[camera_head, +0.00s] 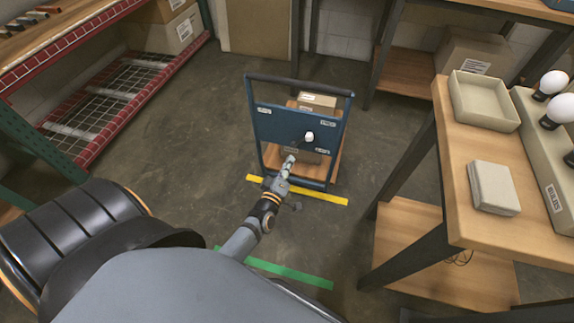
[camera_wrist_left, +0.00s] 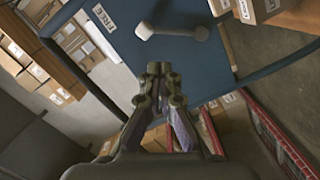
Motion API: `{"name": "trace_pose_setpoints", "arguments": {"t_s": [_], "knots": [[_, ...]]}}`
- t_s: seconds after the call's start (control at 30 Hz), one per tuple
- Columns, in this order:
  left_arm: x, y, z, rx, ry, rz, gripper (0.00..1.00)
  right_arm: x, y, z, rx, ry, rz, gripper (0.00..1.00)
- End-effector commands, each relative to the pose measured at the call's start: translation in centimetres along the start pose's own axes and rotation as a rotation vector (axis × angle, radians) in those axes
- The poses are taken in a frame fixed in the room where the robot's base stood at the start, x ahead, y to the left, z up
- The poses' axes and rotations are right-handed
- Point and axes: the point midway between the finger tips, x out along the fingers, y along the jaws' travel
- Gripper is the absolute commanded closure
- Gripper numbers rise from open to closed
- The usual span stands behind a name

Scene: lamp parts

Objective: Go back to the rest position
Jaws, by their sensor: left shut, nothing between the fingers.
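My left gripper (camera_head: 288,163) is in front of the blue panel of a cart in the head view. Its fingers are shut and hold nothing. A small lever with a white knob (camera_head: 309,136) is on the panel, just beyond and right of the fingertips. My right gripper is not in view.
The blue cart (camera_head: 268,124) carries boxes (camera_head: 317,102) behind its panel. A wooden workbench (camera_head: 452,150) at right holds an empty tray (camera_head: 484,98), a closed box (camera_head: 494,187) and white bulbs (camera_head: 553,82). A red-edged rack (camera_head: 100,105) stands left.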

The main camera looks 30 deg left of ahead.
Motion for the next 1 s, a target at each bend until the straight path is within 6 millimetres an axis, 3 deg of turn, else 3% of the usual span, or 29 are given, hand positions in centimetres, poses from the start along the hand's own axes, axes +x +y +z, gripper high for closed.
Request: {"name": "trace_pose_setpoints", "arguments": {"t_s": [0.2,0.77,0.87,1.0], "knots": [[-1.2,0.0,0.0,0.001,0.0,0.0,1.0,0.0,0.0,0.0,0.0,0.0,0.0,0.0],[-1.3,-0.7,0.6,0.027,-0.027,-0.017,1.0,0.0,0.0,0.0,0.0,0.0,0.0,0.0],[-2.3,-4.0,3.5,0.154,-0.155,-0.099,1.0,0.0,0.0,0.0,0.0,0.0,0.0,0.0],[-6.8,-12.6,8.9,0.465,-0.487,-0.286,1.0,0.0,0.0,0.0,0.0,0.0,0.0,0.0]]}}
